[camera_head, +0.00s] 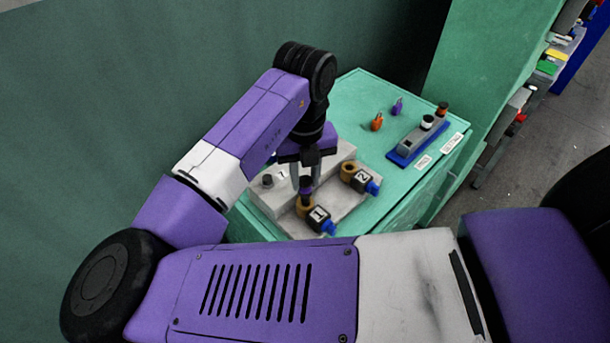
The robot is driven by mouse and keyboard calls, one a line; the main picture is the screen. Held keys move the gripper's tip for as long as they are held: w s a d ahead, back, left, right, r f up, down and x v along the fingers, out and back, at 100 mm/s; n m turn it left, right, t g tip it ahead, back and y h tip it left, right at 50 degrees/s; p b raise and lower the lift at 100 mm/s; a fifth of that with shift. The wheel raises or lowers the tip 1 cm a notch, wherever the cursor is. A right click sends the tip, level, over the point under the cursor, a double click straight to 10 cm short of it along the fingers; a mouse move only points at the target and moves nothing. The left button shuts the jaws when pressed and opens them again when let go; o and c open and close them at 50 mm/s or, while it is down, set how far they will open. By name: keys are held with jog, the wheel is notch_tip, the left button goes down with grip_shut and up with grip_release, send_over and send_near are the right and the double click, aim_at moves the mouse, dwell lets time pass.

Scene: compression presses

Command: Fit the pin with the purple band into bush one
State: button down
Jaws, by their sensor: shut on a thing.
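My gripper (306,178) points down over the grey fixture, its two fingers shut on a dark pin with a purple band (306,189). The pin looks upright. The fingers partly hide the pin.
A blue-based rack (403,157) holds other pins. Orange (376,122) and purple (397,107) small items lie on the green table (350,95).

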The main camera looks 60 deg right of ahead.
aim_at(305, 180)
jog(key=shift+f+b, duration=1.5)
jog(key=shift+f, duration=0.45)
jog(key=c, duration=1)
grip_release()
jog(key=shift+c, duration=0.2)
jog(key=shift+r, duration=0.1)
notch_tip(305, 180, up, 8)
jog(key=shift+f, duration=0.15)
